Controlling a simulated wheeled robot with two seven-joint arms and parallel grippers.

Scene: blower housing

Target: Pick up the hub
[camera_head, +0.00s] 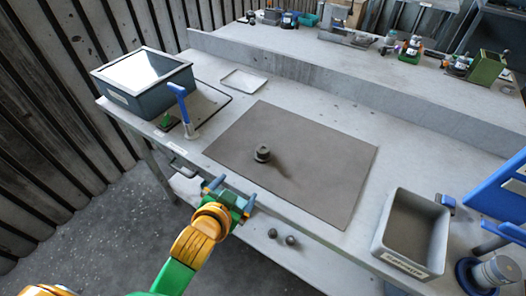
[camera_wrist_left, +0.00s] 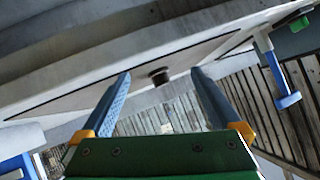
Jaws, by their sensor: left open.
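The hub (camera_head: 262,153) is a small dark grey round part standing on the brown-grey mat (camera_head: 325,165), left of the mat's middle. In the left wrist view the hub (camera_wrist_left: 160,76) shows between the two fingers, beyond their tips. My left gripper (camera_head: 232,190) is open and empty at the table's front edge, a little in front of the hub and apart from it. In the left wrist view its blue fingers (camera_wrist_left: 162,75) are spread wide. My right gripper does not show.
A grey-blue bin (camera_head: 118,96) stands at the back left beside a blue-handled upright tool (camera_head: 181,105). A flat white tray (camera_head: 243,80) lies behind the mat. Another grey bin (camera_head: 380,235) is at the right. Two small dark parts (camera_head: 290,240) lie on the lower shelf.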

